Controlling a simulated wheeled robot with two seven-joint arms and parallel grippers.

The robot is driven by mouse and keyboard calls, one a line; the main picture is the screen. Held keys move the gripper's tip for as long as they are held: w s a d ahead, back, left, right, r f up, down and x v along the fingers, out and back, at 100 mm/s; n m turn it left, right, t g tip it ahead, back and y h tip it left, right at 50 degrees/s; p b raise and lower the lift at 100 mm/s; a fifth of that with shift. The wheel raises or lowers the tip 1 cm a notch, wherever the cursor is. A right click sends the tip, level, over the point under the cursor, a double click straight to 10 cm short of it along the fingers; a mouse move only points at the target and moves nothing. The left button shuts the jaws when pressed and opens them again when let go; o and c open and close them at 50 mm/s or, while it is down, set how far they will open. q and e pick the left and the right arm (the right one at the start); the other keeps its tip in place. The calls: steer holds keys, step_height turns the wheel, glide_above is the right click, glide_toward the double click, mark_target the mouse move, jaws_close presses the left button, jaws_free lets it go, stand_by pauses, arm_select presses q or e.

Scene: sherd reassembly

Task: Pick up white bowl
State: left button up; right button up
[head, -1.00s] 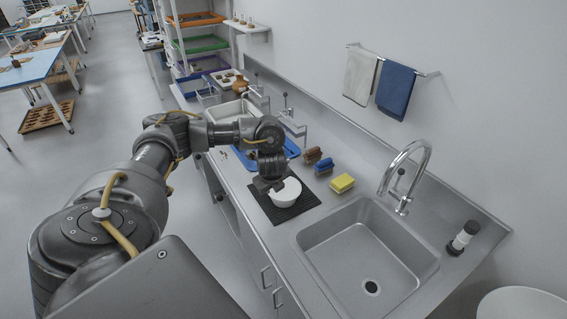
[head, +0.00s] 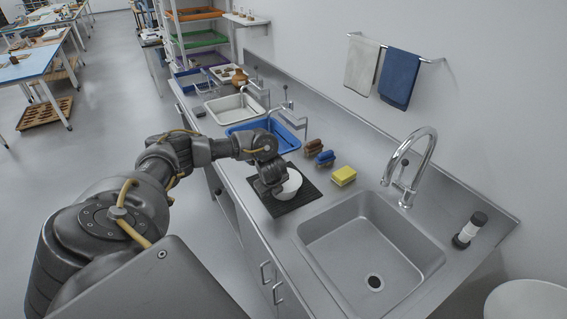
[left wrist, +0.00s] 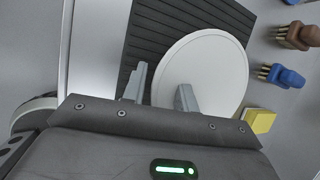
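The white bowl (head: 291,186) sits upright on a black ribbed mat (head: 309,196) on the counter. In the left wrist view the bowl (left wrist: 212,66) shows as a pale round shape. My left gripper (head: 273,190) is at the bowl's left side in the head view and hides part of it. In the left wrist view the gripper (left wrist: 160,90) has its fingers apart, one outside the rim over the mat and one over the bowl. Whether either finger touches the bowl I cannot tell. My right gripper is not in view.
A yellow sponge (head: 343,176), a blue brush (head: 325,159) and a brown brush (head: 313,146) lie right of the mat. A sink (head: 371,243) with a tall tap (head: 424,160) is in front. A blue basin (head: 284,133) stands behind the mat.

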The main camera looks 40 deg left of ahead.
arm_select(q)
steer(key=shift+w+a+f, duration=0.1)
steer(key=shift+f, duration=0.15)
jaws_close()
steer(key=shift+r, duration=0.2)
steer(key=shift+r+b, duration=0.35)
steer(key=shift+r, duration=0.65)
steer(key=v, duration=0.3)
steer(key=shift+p, duration=0.35)
steer(key=s+d+r+p, duration=0.8)
steer(key=s+p, duration=0.1)
steer(key=p, duration=0.1)
steer(key=shift+d, duration=0.4)
